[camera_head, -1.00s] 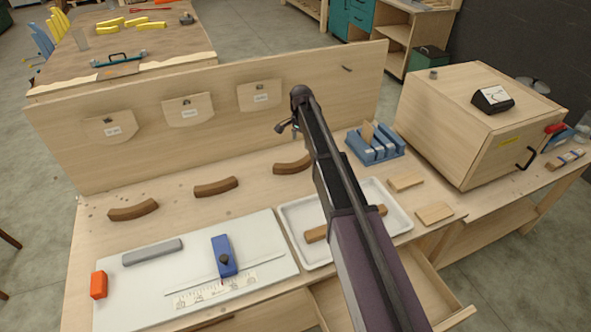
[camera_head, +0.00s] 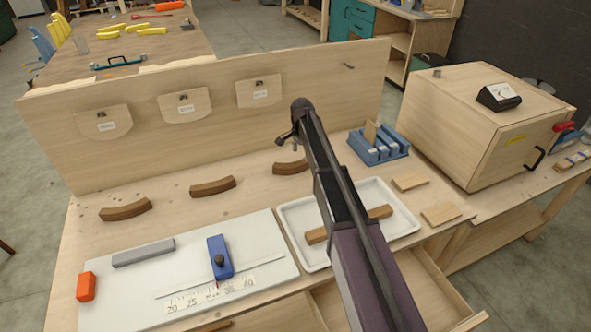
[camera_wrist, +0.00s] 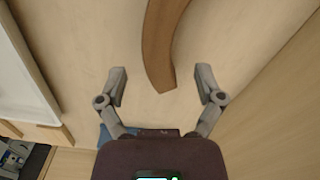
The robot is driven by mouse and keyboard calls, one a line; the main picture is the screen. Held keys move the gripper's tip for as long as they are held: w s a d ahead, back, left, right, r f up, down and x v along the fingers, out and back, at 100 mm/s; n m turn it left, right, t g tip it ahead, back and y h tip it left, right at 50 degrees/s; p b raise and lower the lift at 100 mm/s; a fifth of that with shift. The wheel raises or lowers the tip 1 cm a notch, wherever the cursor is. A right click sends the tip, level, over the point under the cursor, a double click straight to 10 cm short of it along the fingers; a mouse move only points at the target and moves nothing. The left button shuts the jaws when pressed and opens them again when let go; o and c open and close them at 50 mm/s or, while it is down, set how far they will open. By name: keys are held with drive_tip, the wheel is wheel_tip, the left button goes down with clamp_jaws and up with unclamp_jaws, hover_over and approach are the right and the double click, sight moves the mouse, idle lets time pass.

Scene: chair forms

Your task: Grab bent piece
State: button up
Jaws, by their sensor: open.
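Three bent brown wooden pieces lie spaced in a row on the bench: one at left (camera_head: 125,210), one in the middle (camera_head: 213,186) and one at right (camera_head: 290,167), partly hidden by my arm. In the wrist view a bent piece (camera_wrist: 158,42) runs from the top edge down between the fingers of my gripper (camera_wrist: 160,72). The fingers are spread, with a visible gap on each side of its lower end. My gripper is open and empty. In the head view my arm hides most of it. The height above the piece is hard to tell.
A back panel (camera_head: 60,150) with hanging templates stands behind the row. A white measuring board (camera_head: 130,290) lies in front.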

sight(301, 162)
idle(0.4)
drive_tip(key=shift+s+d+f+b, duration=0.1)
drive_tip(key=shift+s+f+b, duration=0.05)
drive_tip(key=shift+f+b, duration=2.45)
clamp_jaws()
